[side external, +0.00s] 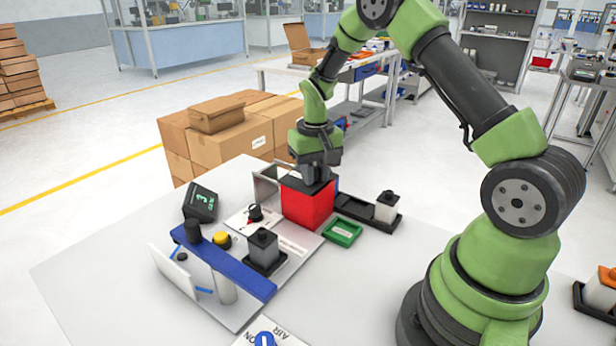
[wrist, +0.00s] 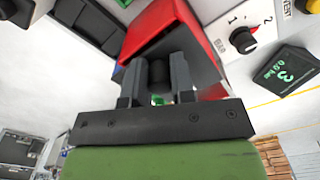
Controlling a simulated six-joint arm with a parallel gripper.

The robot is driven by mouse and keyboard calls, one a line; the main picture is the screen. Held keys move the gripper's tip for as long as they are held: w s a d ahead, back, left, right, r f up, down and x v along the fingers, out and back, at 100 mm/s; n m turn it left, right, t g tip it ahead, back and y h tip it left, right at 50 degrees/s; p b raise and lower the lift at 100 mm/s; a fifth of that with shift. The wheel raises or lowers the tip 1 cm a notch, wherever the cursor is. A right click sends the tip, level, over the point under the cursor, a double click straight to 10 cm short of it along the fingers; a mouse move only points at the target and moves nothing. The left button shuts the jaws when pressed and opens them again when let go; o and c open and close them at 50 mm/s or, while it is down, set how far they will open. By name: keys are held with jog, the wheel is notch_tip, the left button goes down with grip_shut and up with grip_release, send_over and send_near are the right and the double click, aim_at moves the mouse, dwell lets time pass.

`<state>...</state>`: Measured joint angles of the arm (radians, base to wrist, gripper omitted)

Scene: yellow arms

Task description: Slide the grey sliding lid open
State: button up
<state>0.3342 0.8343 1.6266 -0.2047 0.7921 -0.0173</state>
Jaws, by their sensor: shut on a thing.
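A red box (side external: 307,203) stands on the table under my gripper (side external: 317,178). In the wrist view the box (wrist: 160,25) shows its red walls around a dark grey surface, which looks like the grey sliding lid (wrist: 205,70). A black knob (wrist: 158,75) stands up between my gripper's two fingers (wrist: 158,85), and they are closed on it. The fingers hide part of the lid, so I cannot tell exactly how far it is open.
A green tray (side external: 343,233) and a black tray with a white block (side external: 386,208) lie right of the box. Left are a dial (side external: 255,213), a yellow button (side external: 222,240), a grey knobbed block (side external: 263,246), a blue bar (side external: 225,264) and a display (side external: 201,202).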

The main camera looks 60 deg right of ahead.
aim_at(299, 174)
jog(key=shift+w, duration=0.3)
jog(key=shift+d, duration=0.1)
jog(key=shift+w, duration=0.7)
jog(key=shift+w+d, duration=0.1)
jog(key=shift+w, duration=1.1)
